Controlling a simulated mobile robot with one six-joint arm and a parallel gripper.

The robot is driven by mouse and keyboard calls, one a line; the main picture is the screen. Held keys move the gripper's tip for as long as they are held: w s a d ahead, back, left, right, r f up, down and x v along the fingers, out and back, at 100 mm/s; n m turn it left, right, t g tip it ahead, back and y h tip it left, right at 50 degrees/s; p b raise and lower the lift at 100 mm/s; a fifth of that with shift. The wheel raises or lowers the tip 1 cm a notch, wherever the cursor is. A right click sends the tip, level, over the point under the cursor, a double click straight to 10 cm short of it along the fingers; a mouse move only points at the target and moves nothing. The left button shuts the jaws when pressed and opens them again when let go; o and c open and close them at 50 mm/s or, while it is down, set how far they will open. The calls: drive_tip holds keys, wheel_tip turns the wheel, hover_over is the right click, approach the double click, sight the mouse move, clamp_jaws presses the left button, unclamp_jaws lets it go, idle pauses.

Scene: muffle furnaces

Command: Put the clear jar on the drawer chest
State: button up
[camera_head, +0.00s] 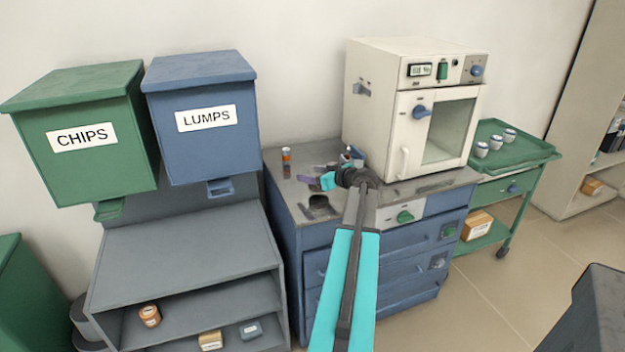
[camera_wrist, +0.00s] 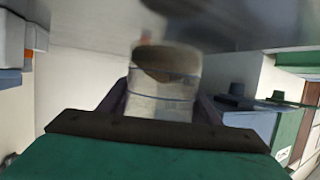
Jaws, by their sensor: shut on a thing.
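The clear jar (camera_wrist: 162,98) stands out in the wrist view, pale and see-through with a brownish top end. My gripper (camera_wrist: 160,108) is shut on it, with a dark finger at each side. In the head view my gripper (camera_head: 308,181) is over the left part of the drawer chest's grey top. The jar cannot be made out clearly there. The drawer chest (camera_head: 330,268) is blue, with several drawers and a grey top. Whether the jar touches the top cannot be told.
A white furnace (camera_head: 388,125) fills the right of the chest top. The green CHIPS bin (camera_head: 90,165) and blue LUMPS bin (camera_head: 205,150) hang left. A green cart (camera_head: 510,163) with small jars stands right.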

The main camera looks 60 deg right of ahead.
drive_tip(key=shift+f, duration=1.1)
drive_tip(key=shift+f, duration=0.15)
drive_tip(key=o, duration=1.2)
drive_tip(key=shift+r, duration=0.2)
drive_tip(key=b+v, duration=0.1)
drive_tip(key=v, duration=1.1)
drive_tip(key=shift+b, duration=0.3)
